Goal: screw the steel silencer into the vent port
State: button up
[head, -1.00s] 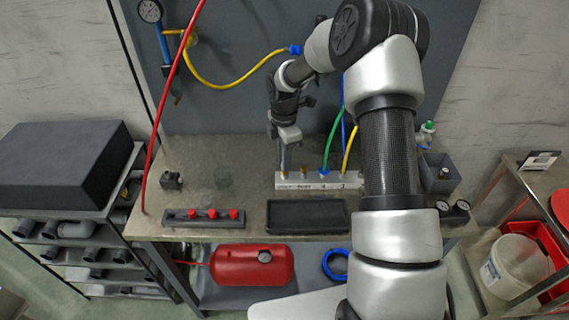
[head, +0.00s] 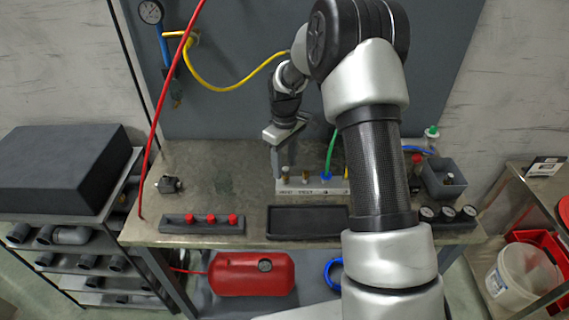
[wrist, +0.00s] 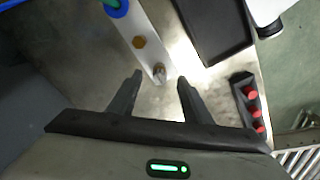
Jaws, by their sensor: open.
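A pale manifold bar (head: 312,187) lies on the bench below my gripper. In the wrist view, a small silvery fitting (wrist: 159,72) stands at the bar's near end, with a brass fitting (wrist: 139,42) beside it. The silvery one may be the steel silencer at the vent port; I cannot tell how deep it sits. My gripper (wrist: 160,80) is open, its fingertips on either side of the silvery fitting, with visible gaps. In the head view, my gripper (head: 279,172) points down at the bar's left end.
A black tray (head: 307,233) and a rack of red-topped parts (head: 202,228) lie at the front. A grey bin (head: 462,182) and several gauges (head: 446,213) are on the right. Green tubing (head: 331,152) rises from the bar. My arm hides its right end.

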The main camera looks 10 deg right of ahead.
notch_tip(320, 180, up, 17)
jog(key=s+r+m+t, duration=0.1)
jog(key=s+r+m, duration=0.1)
jog(key=s+r, duration=0.45)
jog(key=s+r+m+t, duration=0.1)
jog(key=s+m+t, duration=0.1)
jog(key=s, duration=1)
jog(key=s+r+m+t+p, duration=0.1)
jog(key=s+m, duration=0.3)
jog(key=s, duration=0.8)
jog(key=shift+s+r+t, duration=0.3)
jog(key=shift+r+t, duration=0.25)
jog(key=shift+t, duration=0.25)
jog(key=shift+d, duration=0.1)
